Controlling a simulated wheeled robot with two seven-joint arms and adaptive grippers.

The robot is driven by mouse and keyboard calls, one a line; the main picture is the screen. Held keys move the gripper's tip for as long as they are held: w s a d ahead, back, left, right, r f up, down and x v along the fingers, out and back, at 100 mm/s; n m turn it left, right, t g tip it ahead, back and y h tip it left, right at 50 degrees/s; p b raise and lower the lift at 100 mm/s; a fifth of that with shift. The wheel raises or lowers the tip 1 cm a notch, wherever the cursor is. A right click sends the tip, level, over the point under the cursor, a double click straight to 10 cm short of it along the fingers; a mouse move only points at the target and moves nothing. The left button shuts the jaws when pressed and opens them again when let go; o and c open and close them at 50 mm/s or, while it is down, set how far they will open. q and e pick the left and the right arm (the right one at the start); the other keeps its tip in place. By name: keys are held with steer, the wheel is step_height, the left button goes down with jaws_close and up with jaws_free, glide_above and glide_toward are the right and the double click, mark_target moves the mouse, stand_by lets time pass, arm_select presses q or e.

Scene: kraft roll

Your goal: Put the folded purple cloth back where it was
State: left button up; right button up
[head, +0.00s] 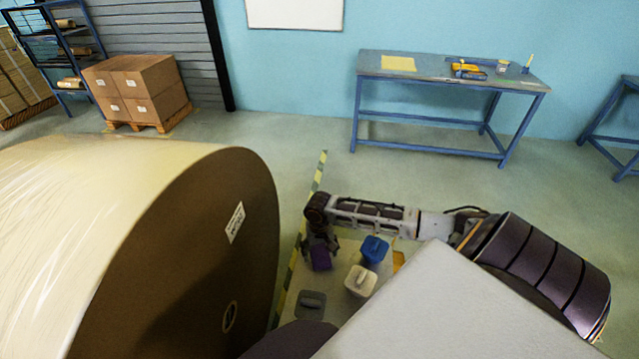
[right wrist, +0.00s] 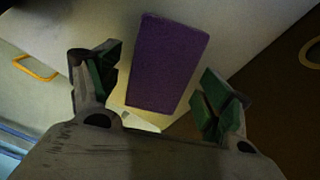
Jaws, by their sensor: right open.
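The folded purple cloth (head: 321,258) is a small dark purple block on a pale cart top (head: 338,310). In the right wrist view the cloth (right wrist: 165,62) lies between the two green-padded fingers of my right gripper (right wrist: 160,82), with a gap on each side. The right gripper (head: 326,240) is open and points down above the cloth in the head view. Its fingers partly hide the cloth there. I cannot tell how high the fingertips are above the cart top. My left gripper is in neither view.
A blue tub (head: 375,249), a white tub (head: 360,281) and a grey item (head: 311,304) share the cart top near the cloth. A huge paper roll (head: 215,240) stands close on the left. A blue workbench (head: 440,75) stands at the back wall, with open floor before it.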

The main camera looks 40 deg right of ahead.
mark_target(319, 252)
steer(key=shift+r, duration=0.7)
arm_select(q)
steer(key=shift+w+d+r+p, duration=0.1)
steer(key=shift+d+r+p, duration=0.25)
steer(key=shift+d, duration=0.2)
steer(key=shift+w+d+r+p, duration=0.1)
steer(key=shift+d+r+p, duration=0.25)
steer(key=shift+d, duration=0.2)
arm_select(e)
step_height(319, 252, up, 11)
steer(key=shift+f, duration=0.2)
